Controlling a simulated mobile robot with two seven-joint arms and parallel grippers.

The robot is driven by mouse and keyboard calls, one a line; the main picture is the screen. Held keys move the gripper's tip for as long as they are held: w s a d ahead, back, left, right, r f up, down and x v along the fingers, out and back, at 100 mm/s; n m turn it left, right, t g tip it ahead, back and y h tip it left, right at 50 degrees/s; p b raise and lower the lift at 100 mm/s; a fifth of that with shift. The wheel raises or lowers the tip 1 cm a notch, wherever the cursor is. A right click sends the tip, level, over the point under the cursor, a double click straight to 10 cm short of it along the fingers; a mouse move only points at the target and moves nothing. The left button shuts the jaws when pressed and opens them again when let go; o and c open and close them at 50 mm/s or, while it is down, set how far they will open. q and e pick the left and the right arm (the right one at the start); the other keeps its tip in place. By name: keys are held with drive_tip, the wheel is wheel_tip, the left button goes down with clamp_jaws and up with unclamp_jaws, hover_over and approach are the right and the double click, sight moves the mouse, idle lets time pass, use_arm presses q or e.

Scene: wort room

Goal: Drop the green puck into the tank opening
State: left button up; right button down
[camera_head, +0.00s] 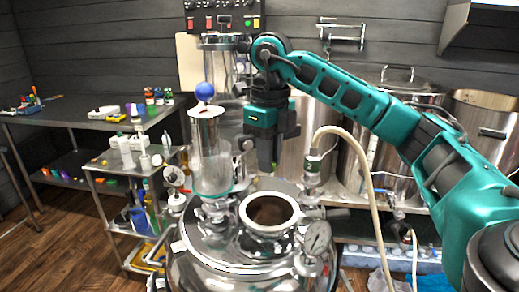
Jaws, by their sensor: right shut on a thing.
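My right gripper (265,168) hangs from the teal arm that comes in from the right. Its dark fingers point down above the tank opening (270,211), a little toward its back. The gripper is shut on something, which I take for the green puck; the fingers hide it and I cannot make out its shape. My left gripper is not in view.
A pressure gauge (317,237) is at the tank's right front. A pale hose (366,175) curves behind on the right. Steel tables with small items stand left.

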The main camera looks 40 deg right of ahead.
sight(269, 192)
drive_tip(key=shift+s+f, duration=0.15)
drive_tip(key=shift+f, duration=0.6)
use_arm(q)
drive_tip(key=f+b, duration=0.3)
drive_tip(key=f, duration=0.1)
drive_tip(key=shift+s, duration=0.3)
use_arm(e)
wheel_tip(269, 192, down, 7)
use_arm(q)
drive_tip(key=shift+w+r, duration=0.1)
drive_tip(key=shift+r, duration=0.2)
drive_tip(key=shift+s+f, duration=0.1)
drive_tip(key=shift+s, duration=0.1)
use_arm(e)
drive_tip(key=c, duration=1)
unclamp_jaws()
drive_tip(key=shift+o, duration=0.2)
